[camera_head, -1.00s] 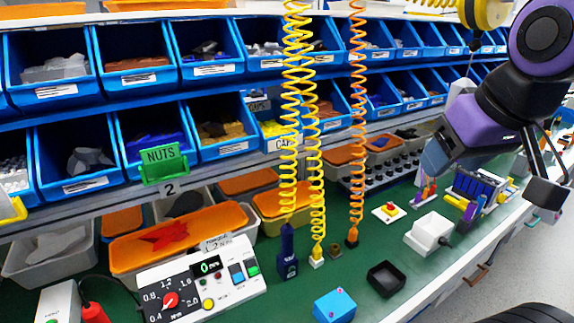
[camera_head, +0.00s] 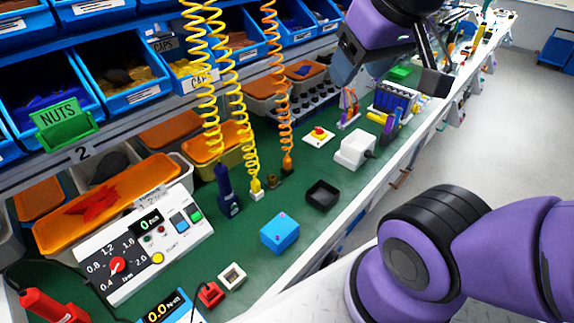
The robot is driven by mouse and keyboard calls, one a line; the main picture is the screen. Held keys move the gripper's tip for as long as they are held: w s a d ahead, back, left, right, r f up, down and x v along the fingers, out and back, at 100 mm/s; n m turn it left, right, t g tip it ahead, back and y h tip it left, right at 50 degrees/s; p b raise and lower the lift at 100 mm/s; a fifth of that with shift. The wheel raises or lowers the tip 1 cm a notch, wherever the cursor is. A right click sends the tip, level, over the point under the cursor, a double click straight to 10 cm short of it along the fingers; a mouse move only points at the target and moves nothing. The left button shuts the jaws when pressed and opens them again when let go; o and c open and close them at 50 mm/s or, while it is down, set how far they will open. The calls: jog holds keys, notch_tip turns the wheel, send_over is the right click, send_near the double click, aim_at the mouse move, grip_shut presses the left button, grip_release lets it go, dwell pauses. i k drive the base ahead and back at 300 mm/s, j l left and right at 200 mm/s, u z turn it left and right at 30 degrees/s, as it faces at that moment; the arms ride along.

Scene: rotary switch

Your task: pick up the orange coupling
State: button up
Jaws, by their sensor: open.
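I cannot pick out an orange coupling with certainty. A red-orange star-shaped piece (camera_head: 97,203) lies in a long orange bin (camera_head: 130,192) at the left of the bench; I cannot tell whether it is the coupling. The end of my arm with my gripper (camera_head: 344,66) hangs at the top centre-right, above the far part of the bench and well away from that bin.
A control box (camera_head: 150,243) with a dial stands at the front left. A blue block (camera_head: 280,233), a black tray (camera_head: 321,194) and a white box (camera_head: 355,149) stand on the green bench (camera_head: 255,276). Coiled yellow and orange cords hang in the middle.

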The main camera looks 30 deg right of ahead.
aim_at(286, 160)
jog(key=l+u, duration=1.1)
jog(key=l, duration=0.1)
